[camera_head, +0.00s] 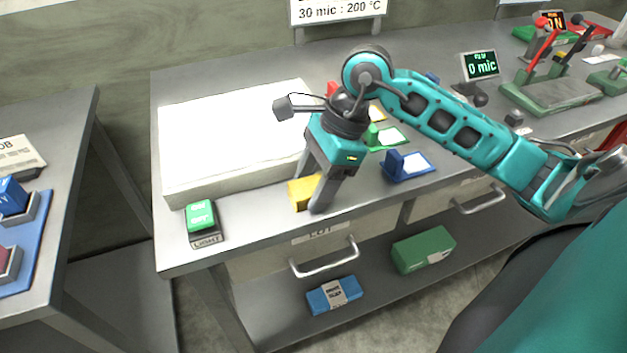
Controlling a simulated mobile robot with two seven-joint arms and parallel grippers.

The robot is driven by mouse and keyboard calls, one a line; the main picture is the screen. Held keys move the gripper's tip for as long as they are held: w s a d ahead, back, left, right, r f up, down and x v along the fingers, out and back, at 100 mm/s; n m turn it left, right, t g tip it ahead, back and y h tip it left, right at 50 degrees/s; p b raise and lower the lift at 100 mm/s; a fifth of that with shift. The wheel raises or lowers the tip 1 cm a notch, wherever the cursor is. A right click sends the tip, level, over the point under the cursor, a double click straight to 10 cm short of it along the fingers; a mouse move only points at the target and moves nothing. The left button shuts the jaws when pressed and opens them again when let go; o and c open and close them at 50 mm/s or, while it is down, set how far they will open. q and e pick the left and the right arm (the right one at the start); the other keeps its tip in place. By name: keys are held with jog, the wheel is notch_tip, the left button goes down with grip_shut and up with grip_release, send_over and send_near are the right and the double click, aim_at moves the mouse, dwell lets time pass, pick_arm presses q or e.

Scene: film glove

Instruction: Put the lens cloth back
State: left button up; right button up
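No thing in view is clearly marked as the lens cloth. A small yellow item (300,194) is at the front edge of the grey bench, to the right of the white slab; I cannot tell if it is the cloth. My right gripper (311,195) points down at it. One dark finger covers its right side and the other shows behind it, so it appears to lie between the fingers. I cannot tell whether they press on it or whether it rests on the bench. My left gripper is not in view.
A white slab (235,130) covers the bench's left part, with a green light switch (201,217) before it. Blue (408,167) and green (391,137) stands are right of my gripper. A drawer handle (325,262) juts out below. Blue and green packs lie on the lower shelf.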

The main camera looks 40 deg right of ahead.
jog(key=o, duration=0.3)
jog(key=shift+o, duration=0.2)
jog(key=shift+r, duration=0.1)
jog(key=shift+r, duration=0.15)
jog(key=shift+d+r, duration=0.1)
jog(key=shift+r, duration=0.15)
jog(key=v, duration=1.1)
jog(key=shift+r+p, duration=0.25)
jog(key=shift+p, duration=0.05)
